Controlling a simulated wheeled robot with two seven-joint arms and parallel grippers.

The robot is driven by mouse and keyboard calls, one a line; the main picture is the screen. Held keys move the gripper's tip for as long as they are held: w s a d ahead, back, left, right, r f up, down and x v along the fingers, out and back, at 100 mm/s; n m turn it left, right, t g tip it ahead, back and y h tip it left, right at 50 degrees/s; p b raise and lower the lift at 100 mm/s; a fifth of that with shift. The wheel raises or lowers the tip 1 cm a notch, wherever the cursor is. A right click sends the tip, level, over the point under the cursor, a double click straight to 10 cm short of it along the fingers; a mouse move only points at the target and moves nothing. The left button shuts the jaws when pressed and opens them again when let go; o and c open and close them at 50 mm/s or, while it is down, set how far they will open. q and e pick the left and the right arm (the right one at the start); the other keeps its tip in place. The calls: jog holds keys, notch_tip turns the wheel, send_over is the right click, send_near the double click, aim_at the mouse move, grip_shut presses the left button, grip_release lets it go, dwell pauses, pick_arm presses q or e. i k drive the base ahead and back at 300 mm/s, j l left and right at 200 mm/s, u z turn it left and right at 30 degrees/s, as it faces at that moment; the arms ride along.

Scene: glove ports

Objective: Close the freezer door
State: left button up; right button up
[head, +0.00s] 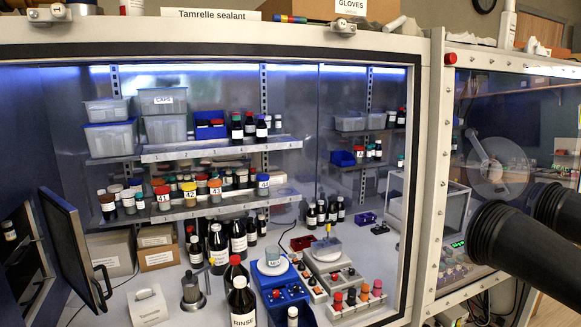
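The freezer (22,262) is set in the left wall of the glove box, at the left edge of the head view. Its door (68,248) stands open, swung out into the box. The door is a dark panel with a grey edge and a black handle (103,282) on its right side. Shelves and a small dark bottle (9,231) show inside the freezer. Neither of my grippers is in view.
A white scoop-like block (148,305) and a metal stand (192,290) sit right of the door. Cardboard boxes (157,257) and dark bottles (238,236) stand behind. Black glove sleeves (517,250) stick out at the right. A clear window fronts the box.

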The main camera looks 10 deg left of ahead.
aim_at(64, 228)
jog(key=k+j, duration=0.1)
jog(key=j, duration=0.6)
jog(key=k+j, duration=0.1)
jog(key=j, duration=0.6)
